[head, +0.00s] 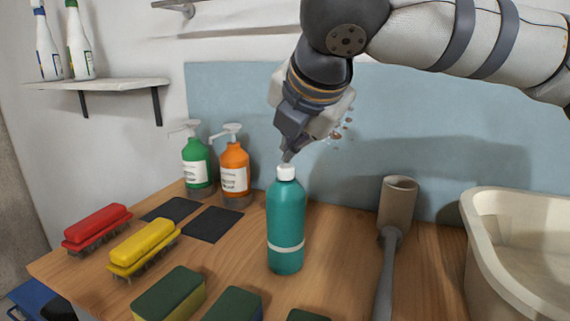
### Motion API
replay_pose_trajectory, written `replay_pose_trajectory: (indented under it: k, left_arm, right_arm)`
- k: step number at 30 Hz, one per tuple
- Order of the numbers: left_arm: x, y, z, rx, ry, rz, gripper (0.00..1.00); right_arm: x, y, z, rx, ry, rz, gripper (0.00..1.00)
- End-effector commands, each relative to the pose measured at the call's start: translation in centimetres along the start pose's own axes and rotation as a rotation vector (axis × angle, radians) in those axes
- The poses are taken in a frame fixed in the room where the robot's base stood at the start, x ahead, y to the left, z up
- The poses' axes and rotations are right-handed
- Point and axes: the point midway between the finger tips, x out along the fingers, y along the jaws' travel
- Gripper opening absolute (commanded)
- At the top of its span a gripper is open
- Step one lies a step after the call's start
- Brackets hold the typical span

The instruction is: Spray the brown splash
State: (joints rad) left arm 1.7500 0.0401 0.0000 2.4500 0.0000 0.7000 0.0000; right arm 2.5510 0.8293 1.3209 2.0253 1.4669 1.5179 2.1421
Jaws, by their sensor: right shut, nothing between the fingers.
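A brown splash (347,125) shows as small spots on the blue wall panel, partly hidden behind my right gripper. My right gripper (287,158) points down, shut and empty, with its tips just above or in front of the white cap of a teal bottle (286,225). I cannot tell whether they touch the cap. The teal bottle stands upright on the wooden counter. Two white bottles, one with blue marks (47,48) and one with green (79,45), stand on the wall shelf at upper left; their tops reach the picture edge. My left gripper is not in view.
Green (197,165) and orange (234,170) pump bottles stand at the back. Red (97,225) and yellow (143,245) brushes and sponges (170,294) lie left and in front. A grey-handled tool (387,265) and a cream basin (500,260) are right.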

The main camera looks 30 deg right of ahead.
Motion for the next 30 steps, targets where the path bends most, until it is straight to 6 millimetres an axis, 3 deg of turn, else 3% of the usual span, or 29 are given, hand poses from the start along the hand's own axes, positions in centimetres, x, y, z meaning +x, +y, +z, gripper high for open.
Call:
replay_pose_trajectory:
  k: [30]
  left_arm:
    - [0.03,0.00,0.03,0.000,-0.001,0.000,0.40]
  right_arm:
    - [0.50,-0.32,-0.35,-0.001,0.002,-0.003,0.00]
